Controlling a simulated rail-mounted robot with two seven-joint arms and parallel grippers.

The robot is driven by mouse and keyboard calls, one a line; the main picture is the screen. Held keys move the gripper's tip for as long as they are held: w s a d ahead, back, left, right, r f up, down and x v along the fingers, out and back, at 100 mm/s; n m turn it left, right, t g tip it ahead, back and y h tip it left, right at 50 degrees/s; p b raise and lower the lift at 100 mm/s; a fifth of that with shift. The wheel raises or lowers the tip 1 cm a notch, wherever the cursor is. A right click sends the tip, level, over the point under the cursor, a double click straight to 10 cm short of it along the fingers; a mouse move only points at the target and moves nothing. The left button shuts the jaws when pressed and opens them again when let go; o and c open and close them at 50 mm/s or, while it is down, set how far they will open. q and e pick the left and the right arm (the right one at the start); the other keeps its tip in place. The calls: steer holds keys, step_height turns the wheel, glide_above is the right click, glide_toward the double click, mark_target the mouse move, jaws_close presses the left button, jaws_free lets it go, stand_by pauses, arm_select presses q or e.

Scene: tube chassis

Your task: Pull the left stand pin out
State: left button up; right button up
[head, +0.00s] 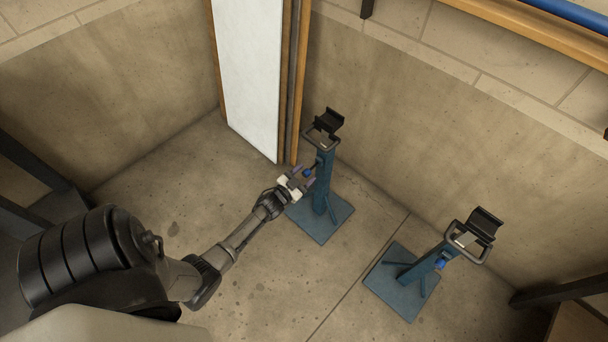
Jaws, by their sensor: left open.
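The left stand (322,184) is a blue post on a square base, with a black cradle on top. It stands upright on the floor near the back wall. The left stand pin (308,173) shows as a small blue part on the left side of the post. My left gripper (303,176) is open at the pin, with its fingers around or beside it; I cannot tell whether they touch it. The fingers partly hide the pin. My right gripper is not in view.
A second blue stand (421,268) with a black cradle stands to the right. A white panel (251,75) and brown posts lean on the wall behind the left stand. An orange beam and blue tube (575,12) run along the top right. The floor between the stands is clear.

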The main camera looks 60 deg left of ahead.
arm_select(q)
steer(key=shift+s, duration=0.1)
steer(key=shift+s+d+p, duration=0.1)
steer(key=shift+s+p, duration=0.2)
steer(key=p+v, duration=0.4)
steer(key=v, duration=0.9)
